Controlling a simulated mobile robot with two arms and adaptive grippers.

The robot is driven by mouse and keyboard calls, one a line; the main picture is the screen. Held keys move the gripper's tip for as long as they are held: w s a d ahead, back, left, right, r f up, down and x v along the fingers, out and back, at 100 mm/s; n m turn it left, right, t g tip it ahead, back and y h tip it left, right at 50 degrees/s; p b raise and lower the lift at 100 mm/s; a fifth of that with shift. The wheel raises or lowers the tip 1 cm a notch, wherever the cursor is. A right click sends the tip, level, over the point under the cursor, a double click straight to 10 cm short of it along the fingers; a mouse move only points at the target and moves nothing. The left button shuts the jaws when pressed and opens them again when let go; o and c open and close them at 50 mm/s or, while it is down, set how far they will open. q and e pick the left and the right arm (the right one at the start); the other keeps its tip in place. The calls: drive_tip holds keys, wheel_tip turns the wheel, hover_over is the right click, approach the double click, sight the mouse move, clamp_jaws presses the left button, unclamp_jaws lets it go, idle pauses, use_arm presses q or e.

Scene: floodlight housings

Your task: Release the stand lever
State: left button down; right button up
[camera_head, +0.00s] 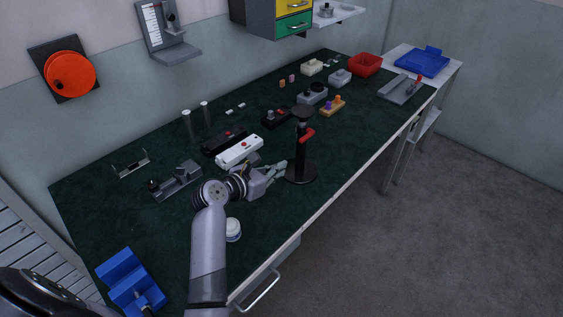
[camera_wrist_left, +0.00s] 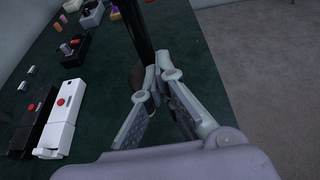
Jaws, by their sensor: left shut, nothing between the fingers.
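The black stand (camera_head: 299,158) stands upright on the green bench top, with a round base (camera_head: 301,173) and a dark round top plate (camera_head: 303,112). Its red lever (camera_head: 307,136) sticks out to the right near the top of the post. My left gripper (camera_head: 281,169) is shut and empty, low on the left side of the stand, below the lever's height. In the left wrist view the closed fingertips (camera_wrist_left: 163,70) are close to the black post (camera_wrist_left: 135,30); I cannot tell whether they touch. The lever does not show there. My right gripper is not in view.
A white box with a red button (camera_head: 240,150) and a black one (camera_head: 224,140) lie left of the stand. A white round jar (camera_head: 233,230) is near the front edge. Several small fixtures and a red bin (camera_head: 365,64) are farther back. Bench right of the stand is clear.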

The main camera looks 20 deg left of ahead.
use_arm(q)
drive_tip(key=w+d+r+p, duration=0.1)
drive_tip(key=w+d+p, duration=0.1)
drive_tip(key=w, duration=0.5)
drive_tip(key=shift+w+d+r+p, duration=0.15)
drive_tip(key=shift+d+p, duration=0.05)
drive_tip(key=shift+p, duration=0.2)
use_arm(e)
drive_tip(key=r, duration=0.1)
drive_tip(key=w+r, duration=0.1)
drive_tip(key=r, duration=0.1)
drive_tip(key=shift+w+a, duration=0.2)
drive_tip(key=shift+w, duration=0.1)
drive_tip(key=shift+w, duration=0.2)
use_arm(q)
drive_tip(key=shift+w, duration=0.1)
